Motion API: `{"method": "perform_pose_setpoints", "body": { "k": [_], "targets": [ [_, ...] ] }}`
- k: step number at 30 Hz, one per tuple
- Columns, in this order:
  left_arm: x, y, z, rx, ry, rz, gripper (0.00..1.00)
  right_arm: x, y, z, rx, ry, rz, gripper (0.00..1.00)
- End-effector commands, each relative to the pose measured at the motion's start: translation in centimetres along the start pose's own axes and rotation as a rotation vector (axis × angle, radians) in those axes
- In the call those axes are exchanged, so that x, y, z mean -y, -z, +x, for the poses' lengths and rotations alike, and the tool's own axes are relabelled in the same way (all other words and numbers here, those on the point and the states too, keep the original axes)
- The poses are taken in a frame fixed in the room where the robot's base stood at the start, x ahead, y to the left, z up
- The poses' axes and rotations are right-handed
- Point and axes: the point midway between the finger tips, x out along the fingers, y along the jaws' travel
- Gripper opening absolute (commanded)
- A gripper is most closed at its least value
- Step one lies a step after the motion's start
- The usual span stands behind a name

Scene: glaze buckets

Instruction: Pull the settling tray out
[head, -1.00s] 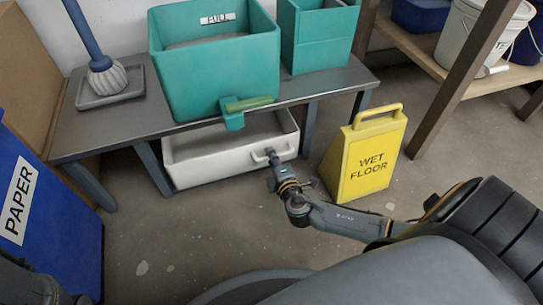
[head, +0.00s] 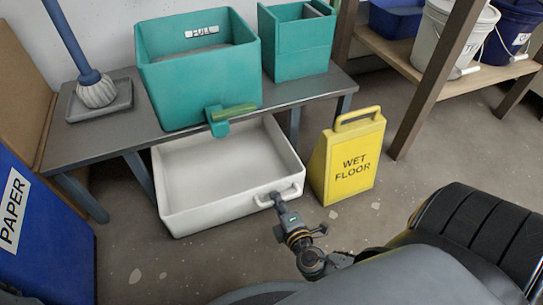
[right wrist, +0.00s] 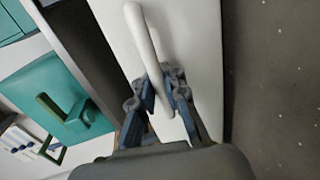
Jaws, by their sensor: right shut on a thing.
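The white settling tray (head: 205,172) is on the floor under the grey bench and sticks out well past its front edge. It looks empty inside. My right gripper (head: 276,198) is shut on the handle (head: 290,190) at the right of the tray's front wall. In the right wrist view the fingers (right wrist: 165,95) close around the white handle bar (right wrist: 143,35), against the tray's front wall (right wrist: 202,60). The back end of the tray is hidden under the bench. My left gripper is not in view.
A teal tub (head: 190,85) with a green-handled spout (head: 220,122) stands on the bench (head: 120,147) above the tray. A yellow wet floor sign (head: 347,160) stands close to the tray's right. A blue paper bin (head: 50,240) stands left. Floor in front is partly clear.

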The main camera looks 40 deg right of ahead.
Motion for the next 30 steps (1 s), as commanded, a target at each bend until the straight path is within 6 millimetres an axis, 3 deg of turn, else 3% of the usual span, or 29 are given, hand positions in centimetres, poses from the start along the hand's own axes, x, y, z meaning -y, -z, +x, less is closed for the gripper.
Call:
{"method": "perform_pose_setpoints", "body": {
  "k": [16, 18, 19, 30],
  "targets": [
    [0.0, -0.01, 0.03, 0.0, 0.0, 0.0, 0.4, 0.05, -0.01, -0.82, 0.001, -0.003, 0.001, 0.0],
    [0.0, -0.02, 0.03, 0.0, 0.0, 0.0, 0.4, 0.04, -0.01, -0.81, 0.001, -0.003, 0.001, 0.2],
    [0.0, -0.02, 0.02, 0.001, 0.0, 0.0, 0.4, 0.04, -0.01, -0.81, 0.001, -0.003, 0.001, 0.22],
    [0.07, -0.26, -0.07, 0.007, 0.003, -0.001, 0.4, -0.44, 0.01, -0.91, 0.0, -0.004, 0.001, 0.22]
  ]
}}
